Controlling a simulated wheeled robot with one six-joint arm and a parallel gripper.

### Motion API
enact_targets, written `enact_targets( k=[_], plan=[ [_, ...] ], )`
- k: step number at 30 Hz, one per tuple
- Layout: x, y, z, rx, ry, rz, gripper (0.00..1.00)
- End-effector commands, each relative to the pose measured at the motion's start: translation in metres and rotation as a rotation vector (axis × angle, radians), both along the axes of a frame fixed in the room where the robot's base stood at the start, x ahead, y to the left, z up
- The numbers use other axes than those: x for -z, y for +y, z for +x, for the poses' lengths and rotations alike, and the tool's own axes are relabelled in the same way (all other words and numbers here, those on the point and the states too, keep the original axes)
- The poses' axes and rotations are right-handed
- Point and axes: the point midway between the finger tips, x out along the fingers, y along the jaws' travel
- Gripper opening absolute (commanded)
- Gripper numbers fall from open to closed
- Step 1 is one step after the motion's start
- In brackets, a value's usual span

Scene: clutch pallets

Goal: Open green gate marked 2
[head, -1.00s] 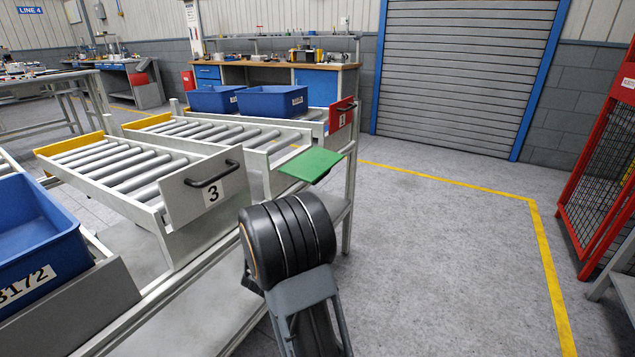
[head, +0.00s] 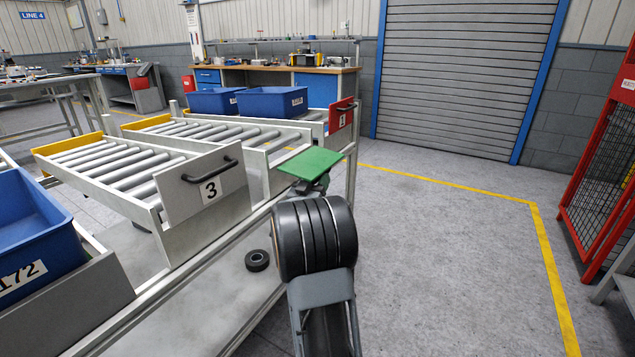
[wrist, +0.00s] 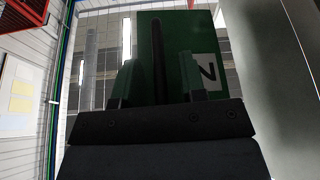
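The green gate (head: 310,163) is at the front end of the roller lane (head: 225,135) between gate 3 and the red gate. It is swung down to lie nearly flat, its plain inner side up. In the wrist view I see the outer face of the green gate (wrist: 180,35), with a white label 2 (wrist: 206,69) and a dark bar handle (wrist: 158,50). My gripper (wrist: 157,78) is below the gate, its two fingers apart on either side of the handle. Whether they touch the handle is unclear. In the head view my arm mostly hides the gripper.
Gate 3 (head: 183,190) stands upright to the left, and the red gate (head: 341,116) is behind. Blue bins (head: 272,103) sit at the back, another (head: 30,235) at left. A dark round part (head: 257,260) lies below the rack. The floor (head: 440,240) to the right is clear.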

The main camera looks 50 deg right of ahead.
Motion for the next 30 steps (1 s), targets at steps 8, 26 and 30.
enact_targets(
  k=[8, 26, 30],
  plan=[
    [-0.0002, -0.0005, 0.0, 0.0, 0.0, 0.0, 0.36],
    [-0.0002, 0.0, 0.0003, -0.001, 0.0, 0.0, 0.0],
    [-0.0025, -0.0001, -0.0002, -0.001, 0.009, -0.002, 0.0]
  ],
)
